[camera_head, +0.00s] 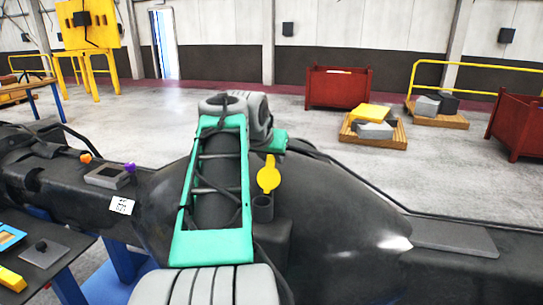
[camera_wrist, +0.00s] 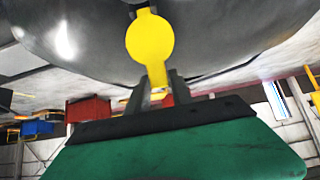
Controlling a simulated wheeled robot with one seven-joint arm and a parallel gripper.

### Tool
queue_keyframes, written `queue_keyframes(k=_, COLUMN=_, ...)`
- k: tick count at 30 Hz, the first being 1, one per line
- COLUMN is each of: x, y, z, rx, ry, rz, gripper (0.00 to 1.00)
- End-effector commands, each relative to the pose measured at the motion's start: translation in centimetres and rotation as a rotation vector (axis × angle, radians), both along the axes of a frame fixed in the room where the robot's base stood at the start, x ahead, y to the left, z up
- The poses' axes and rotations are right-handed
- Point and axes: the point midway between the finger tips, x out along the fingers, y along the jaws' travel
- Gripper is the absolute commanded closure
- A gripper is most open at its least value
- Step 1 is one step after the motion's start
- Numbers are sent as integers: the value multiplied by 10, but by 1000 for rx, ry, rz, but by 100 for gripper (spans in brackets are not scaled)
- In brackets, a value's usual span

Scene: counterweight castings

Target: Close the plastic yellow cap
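The yellow cap (camera_head: 268,175) stands raised on its edge, its round face toward the head camera. It is above and behind a short black open-topped neck (camera_head: 262,208) on the large dark casting (camera_head: 335,235). In the wrist view the yellow cap (camera_wrist: 150,40) is a round disc with a narrow tab, just beyond my fingertips. My gripper (camera_wrist: 162,71) is open, with a gap between its two dark fingers. In the head view my fingers are hidden.
My green and grey arm covers part of the casting. A grey device (camera_head: 106,176) with orange and purple knobs sits to the left. Red bins (camera_head: 338,88) and a loaded pallet (camera_head: 373,138) stand on the open floor behind.

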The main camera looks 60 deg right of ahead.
Motion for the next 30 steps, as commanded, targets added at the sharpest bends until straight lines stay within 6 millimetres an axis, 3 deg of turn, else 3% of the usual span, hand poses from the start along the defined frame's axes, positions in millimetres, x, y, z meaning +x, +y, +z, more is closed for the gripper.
queue_keyframes(k=9, x=0, y=0, z=0, rx=0, ry=0, rz=0, gripper=100)
queue_keyframes(k=30, x=0, y=0, z=0, rx=-1, ry=0, rz=0, gripper=100)
